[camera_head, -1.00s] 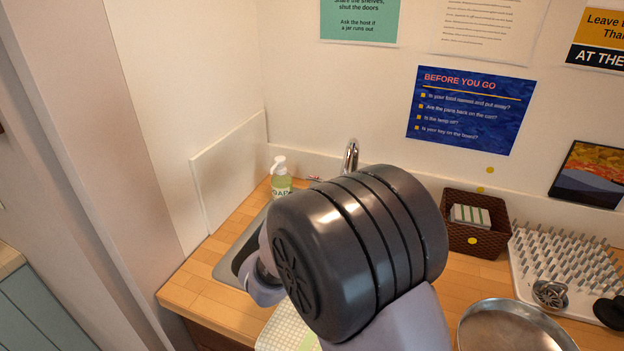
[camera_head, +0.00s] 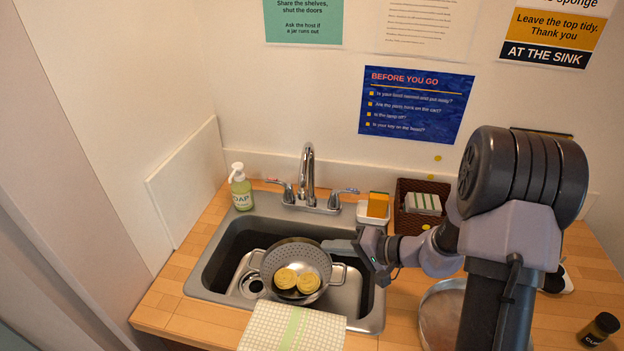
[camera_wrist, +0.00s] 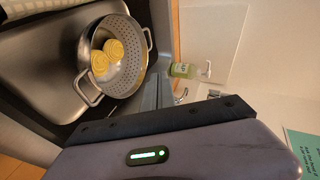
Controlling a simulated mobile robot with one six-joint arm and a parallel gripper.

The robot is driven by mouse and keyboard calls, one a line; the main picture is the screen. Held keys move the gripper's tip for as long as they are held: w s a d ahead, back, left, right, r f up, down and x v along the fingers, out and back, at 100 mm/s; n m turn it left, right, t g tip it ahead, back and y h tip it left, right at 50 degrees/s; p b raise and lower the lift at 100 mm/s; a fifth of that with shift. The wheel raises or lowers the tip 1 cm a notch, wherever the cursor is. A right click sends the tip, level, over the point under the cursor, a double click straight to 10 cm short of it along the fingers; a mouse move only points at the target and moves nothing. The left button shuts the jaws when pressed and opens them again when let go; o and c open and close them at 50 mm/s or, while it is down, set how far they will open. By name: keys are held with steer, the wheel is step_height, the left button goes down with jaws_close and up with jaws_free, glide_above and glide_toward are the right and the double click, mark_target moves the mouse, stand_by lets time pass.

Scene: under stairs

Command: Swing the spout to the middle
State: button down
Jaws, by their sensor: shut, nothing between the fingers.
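The chrome spout (camera_head: 309,170) rises from the tap base at the back of the sink. It is upright, with its curved top in clear view; its exact swing angle is hard to read. A tap handle stands on each side. My gripper (camera_head: 338,246) is shut and empty, over the right part of the sink, below and right of the spout and apart from it. In the wrist view, small chrome tap parts (camera_wrist: 181,96) show just past my gripper, and the spout is mostly hidden.
A metal colander (camera_head: 285,257) with yellow pasta nests is in the sink (camera_head: 212,270), close to my gripper. A soap bottle (camera_head: 240,188) stands left of the tap. An orange sponge (camera_head: 378,205) and a brown basket (camera_head: 407,218) are to the right. A cloth (camera_head: 275,330) hangs at the front.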

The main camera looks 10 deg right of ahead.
steer(key=w+d+r+m+t, duration=0.2)
steer(key=d+r+m+t, duration=0.35)
steer(key=d+r, duration=0.4)
steer(key=w+a, duration=0.8)
steer(key=a, duration=0.3)
steer(key=shift+t+y, duration=0.35)
steer(key=shift+y, duration=0.05)
steer(key=shift+w+a+b, duration=0.15)
steer(key=shift+a+b, duration=0.65)
steer(key=shift+b, duration=0.05)
